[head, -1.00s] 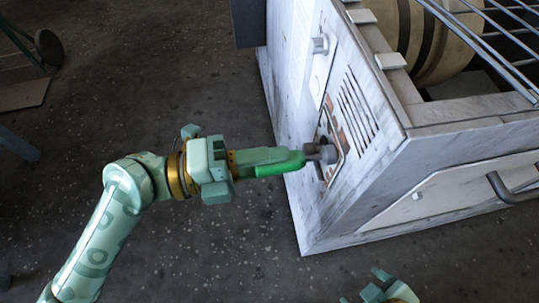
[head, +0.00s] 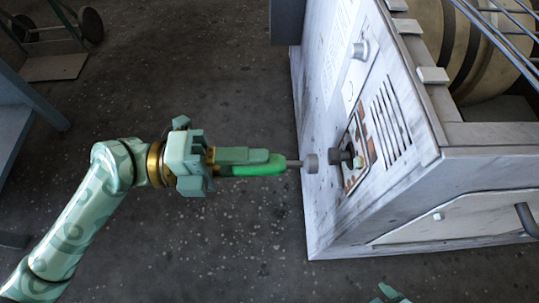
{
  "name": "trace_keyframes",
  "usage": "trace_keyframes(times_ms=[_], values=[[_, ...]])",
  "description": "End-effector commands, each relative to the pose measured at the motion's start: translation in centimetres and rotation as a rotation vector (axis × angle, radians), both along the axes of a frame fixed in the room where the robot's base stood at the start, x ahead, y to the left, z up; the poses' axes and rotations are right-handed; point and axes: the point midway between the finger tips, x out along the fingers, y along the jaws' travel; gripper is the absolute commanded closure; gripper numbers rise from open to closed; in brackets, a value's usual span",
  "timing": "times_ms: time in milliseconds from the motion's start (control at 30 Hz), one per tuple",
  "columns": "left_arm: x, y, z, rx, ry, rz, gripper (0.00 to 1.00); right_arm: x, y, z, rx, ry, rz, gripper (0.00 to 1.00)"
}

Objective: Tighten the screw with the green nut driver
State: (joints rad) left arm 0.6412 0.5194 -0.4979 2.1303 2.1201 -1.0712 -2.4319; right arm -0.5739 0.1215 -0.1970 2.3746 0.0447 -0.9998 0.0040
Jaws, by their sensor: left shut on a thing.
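My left gripper (head: 220,161) is shut on the green nut driver (head: 258,166). The driver lies about level, its shank and grey socket (head: 310,162) pointing right at the housing. A dark, stubby screw (head: 340,157) sticks out of a rusty rectangular opening (head: 358,152) in the side of the white blower housing (head: 330,205). A small gap shows between the socket and the screw's end. My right gripper (head: 390,292) shows only as a small part at the bottom edge; its jaws cannot be made out.
Above the opening are a round knob (head: 361,49) and a plate; vent slots (head: 391,118) lie to its right. A wire guard (head: 500,35) and a drum top the housing. A hand cart (head: 55,45) and a bench (head: 28,130) stand left. The floor between is clear.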

Motion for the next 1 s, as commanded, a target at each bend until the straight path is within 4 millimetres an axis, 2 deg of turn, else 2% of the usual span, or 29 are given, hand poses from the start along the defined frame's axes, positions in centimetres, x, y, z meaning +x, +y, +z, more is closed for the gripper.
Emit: trace_keyframes(times_ms=[300,433,567,1000], values=[[0.0,4.6,0.0,0.001,0.002,0.001,1.0,0.0,0.0,0.0,0.0,0.0,0.0,0.26],[0.0,6.1,0.0,0.0,0.002,0.001,1.0,0.0,0.0,0.0,0.0,-0.001,0.0,0.26],[0.0,6.6,0.0,-0.001,0.0,0.0,1.0,0.0,0.0,0.0,0.0,-0.001,0.0,0.26],[0.0,6.6,0.1,-0.001,0.0,0.0,1.0,0.1,0.0,0.0,0.0,-0.001,0.0,0.26]])
